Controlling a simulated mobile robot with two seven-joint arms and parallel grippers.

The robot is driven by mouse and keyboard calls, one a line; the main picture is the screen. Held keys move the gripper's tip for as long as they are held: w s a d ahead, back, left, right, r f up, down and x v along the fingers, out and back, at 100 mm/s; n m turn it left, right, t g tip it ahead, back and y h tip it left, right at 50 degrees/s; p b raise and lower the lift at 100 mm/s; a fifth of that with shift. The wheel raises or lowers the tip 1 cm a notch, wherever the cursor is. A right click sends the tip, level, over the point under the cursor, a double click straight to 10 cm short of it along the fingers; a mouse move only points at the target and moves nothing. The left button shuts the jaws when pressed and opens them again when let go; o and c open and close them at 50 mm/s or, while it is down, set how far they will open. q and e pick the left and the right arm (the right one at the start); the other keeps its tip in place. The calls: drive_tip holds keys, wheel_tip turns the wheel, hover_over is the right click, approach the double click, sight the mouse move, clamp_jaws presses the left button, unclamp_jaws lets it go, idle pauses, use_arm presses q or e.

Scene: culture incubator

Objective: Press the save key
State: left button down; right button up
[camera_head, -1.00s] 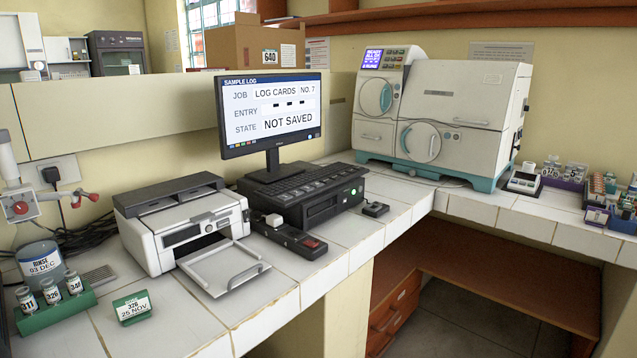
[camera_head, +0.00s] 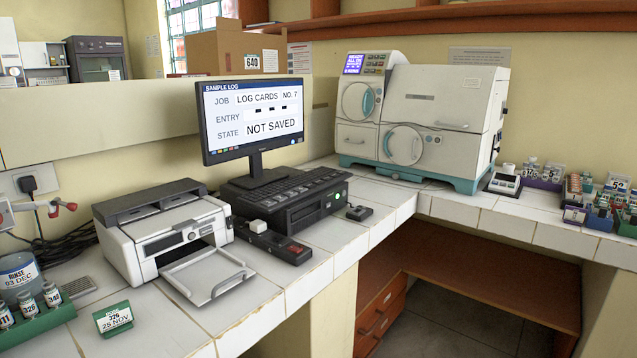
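The monitor (camera_head: 253,117) reads "SAMPLE LOG", job "LOG CARDS NO. 7", an entry line with dark blocks, and state "NOT SAVED". A black keyboard (camera_head: 290,191) lies in front of it on a black unit (camera_head: 315,206). A low dark key box (camera_head: 272,241) sits between the printer and that unit, with a raised white key (camera_head: 258,227) and a red key (camera_head: 296,249). No save label is legible on any key. A small black device (camera_head: 360,213) lies to the right of the unit. Neither of my grippers is in view.
A white printer (camera_head: 160,240) with its tray out stands left of the key box. A green vial rack (camera_head: 38,327) and a green card holder (camera_head: 113,318) are at front left. A large white-and-teal machine (camera_head: 440,115) stands at the back. Tiles before the key box are clear.

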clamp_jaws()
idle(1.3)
